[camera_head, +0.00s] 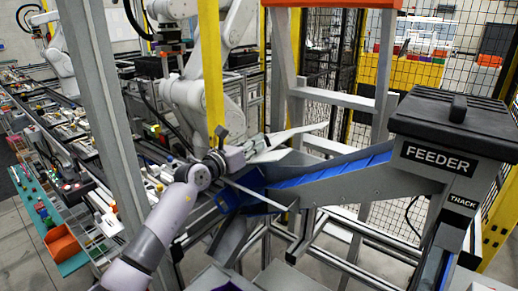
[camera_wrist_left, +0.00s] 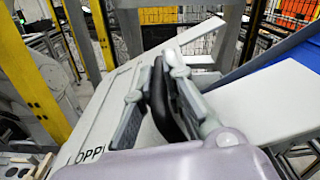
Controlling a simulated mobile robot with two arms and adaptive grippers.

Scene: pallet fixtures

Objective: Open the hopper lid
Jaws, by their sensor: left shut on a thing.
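Light grey panels lie on both sides of the handle. Part of a hopper label, "OPP", shows on the left panel (camera_wrist_left: 95,130). The gripper hides much of the lid, and I cannot tell how far it is raised. My right gripper is not in view.
A feeder box (camera_head: 450,150) with a black lid and handle stands at the right, joined to the blue chute (camera_head: 335,172). A grey post (camera_head: 100,110) and a yellow post (camera_head: 211,70) rise near my left arm. A conveyor line runs at the left.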

